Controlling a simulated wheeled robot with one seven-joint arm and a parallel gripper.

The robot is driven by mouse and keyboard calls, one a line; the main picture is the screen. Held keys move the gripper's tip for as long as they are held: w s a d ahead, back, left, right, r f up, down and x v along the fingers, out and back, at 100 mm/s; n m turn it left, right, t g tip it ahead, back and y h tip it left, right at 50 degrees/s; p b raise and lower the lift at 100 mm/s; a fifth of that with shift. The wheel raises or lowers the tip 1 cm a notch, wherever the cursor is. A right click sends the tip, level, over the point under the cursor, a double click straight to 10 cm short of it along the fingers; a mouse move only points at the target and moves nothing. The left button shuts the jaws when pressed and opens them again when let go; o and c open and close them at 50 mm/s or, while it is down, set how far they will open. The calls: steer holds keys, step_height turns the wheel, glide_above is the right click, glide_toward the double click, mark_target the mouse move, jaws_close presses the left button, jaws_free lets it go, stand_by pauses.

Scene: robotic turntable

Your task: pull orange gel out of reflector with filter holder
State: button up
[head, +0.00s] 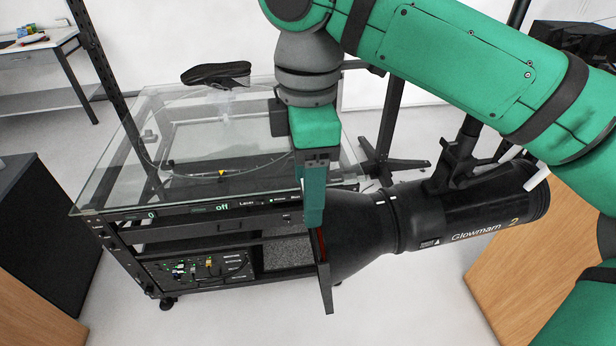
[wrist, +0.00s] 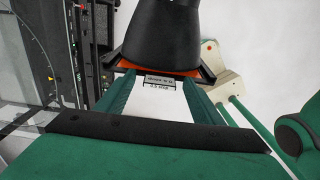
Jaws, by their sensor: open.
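The black reflector (head: 355,235) is a cone on a lamp body marked "Glowmarn 2", its wide end facing left. The filter holder (head: 325,285) is a thin dark frame across that wide end. The orange gel (wrist: 126,68) shows as an orange strip by the reflector mouth in the wrist view; in the head view only a thin reddish edge shows. My gripper (head: 314,222) points down at the top of the filter holder. In the wrist view, its two green fingers (wrist: 158,88) are apart, either side of a pale label by the holder's edge. Contact is not clear.
A glass-topped cart (head: 160,185) with a dark shoe above it stands left of the reflector. A black light stand (head: 395,160) is behind. Dark cabinets with wood fronts (head: 40,290) are at lower left. Open floor lies below the reflector.

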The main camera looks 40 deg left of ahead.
steer(key=c, duration=1.2)
steer(key=o, duration=1.2)
step_height(320, 180, up, 11)
steer(key=shift+f, duration=0.1)
